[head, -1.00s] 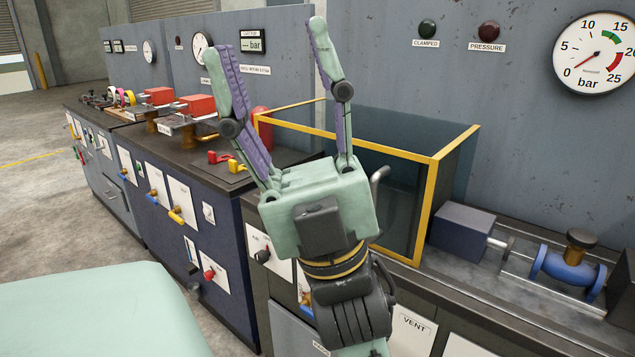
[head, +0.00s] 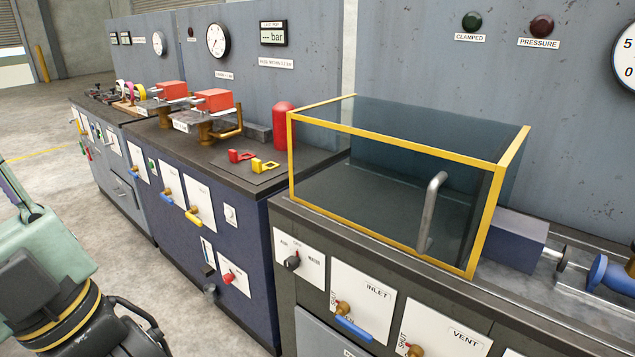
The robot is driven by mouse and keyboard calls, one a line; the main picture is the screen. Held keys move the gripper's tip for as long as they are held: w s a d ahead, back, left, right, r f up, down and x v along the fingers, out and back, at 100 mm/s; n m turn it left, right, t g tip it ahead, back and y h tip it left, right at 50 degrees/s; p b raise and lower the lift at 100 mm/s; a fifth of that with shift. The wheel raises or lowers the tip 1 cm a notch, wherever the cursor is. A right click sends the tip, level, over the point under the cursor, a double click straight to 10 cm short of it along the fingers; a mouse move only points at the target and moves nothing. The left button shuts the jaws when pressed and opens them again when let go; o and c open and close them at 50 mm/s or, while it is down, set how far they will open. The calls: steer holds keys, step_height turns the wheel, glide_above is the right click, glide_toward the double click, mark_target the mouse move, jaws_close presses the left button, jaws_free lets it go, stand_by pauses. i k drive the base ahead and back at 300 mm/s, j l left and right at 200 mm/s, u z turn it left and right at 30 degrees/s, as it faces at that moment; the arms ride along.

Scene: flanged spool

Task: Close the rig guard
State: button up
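The rig guard (head: 390,190) is a clear box with a yellow frame and a grey upright handle (head: 431,212) on its front face. It stands on the left part of the dark rig bench. The blue flanged spool (head: 606,275) shows at the right edge, outside the guard and partly cut off by the picture edge. A dark block (head: 514,240) sits just right of the guard. My gripper is at the lower left, well apart from the guard; its body and part of one finger show, and its fingertips are out of view.
The bench front carries an inlet valve (head: 345,310), a vent valve (head: 417,349) and a selector knob (head: 292,262). The floor left of the benches is clear.

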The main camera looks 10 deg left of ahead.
mark_target(423, 242)
steer(key=i+l+u, duration=0.65)
steer(key=i+l, duration=0.1)
steer(key=l, duration=0.2)
steer(key=i+j+z, duration=0.4)
steer(key=k+j, duration=0.05)
steer(key=k, duration=0.05)
